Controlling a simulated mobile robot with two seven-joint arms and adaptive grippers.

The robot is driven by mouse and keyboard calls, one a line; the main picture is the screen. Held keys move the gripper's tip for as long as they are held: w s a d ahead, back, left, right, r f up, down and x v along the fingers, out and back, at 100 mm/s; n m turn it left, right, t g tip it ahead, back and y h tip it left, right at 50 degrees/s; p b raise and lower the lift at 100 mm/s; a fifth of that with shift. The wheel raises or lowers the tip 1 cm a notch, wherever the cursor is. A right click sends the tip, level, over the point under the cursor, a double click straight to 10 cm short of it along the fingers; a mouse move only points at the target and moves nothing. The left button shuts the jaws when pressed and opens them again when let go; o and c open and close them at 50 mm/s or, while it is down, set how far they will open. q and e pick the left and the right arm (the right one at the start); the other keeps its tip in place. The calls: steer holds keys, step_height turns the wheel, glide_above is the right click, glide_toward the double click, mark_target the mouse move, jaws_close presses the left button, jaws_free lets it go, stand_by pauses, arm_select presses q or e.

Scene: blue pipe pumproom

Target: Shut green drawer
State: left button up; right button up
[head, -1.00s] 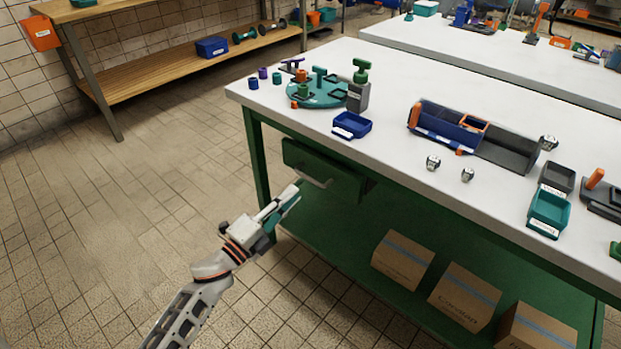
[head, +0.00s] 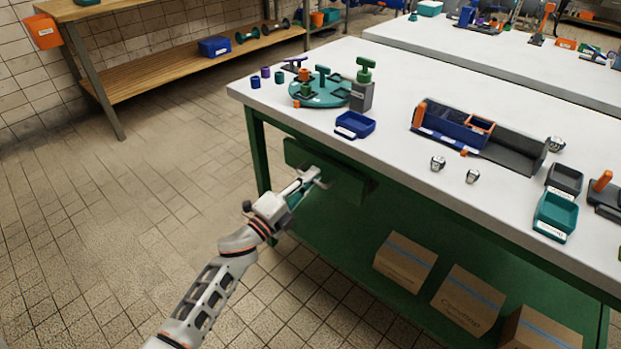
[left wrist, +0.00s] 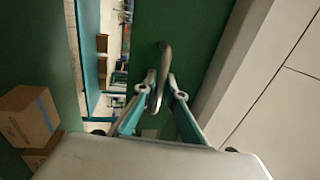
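The green drawer (head: 340,178) is under the near left corner of the white-topped workbench (head: 390,80). Its front stands out from the bench frame, so it looks partly open. In the left wrist view the green drawer front (left wrist: 195,35) fills the upper middle, with a curved metal handle (left wrist: 163,62). My left gripper (head: 316,176) is at the drawer front. In the left wrist view its two fingers (left wrist: 159,88) are apart, one on each side of the handle. I cannot tell whether they touch it. My right gripper is not in view.
Cardboard boxes (head: 405,262) stand on the green lower shelf. A blue tray (head: 355,125), a teal turntable (head: 320,98) and a blue toolbox (head: 455,125) are on the bench top. A wooden shelf unit (head: 180,68) stands behind. The tiled floor at left is clear.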

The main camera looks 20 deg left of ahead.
arm_select(q)
jaws_close()
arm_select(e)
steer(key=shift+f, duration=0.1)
arm_select(q)
steer(key=shift+b+x, duration=0.35)
steer(key=shift+x, duration=0.85)
steer(key=shift+o, duration=1.9)
jaws_free()
steer(key=shift+w+f, duration=0.1)
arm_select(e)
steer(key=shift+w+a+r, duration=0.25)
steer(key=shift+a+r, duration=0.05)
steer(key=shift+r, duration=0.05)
arm_select(q)
steer(key=shift+d, duration=0.1)
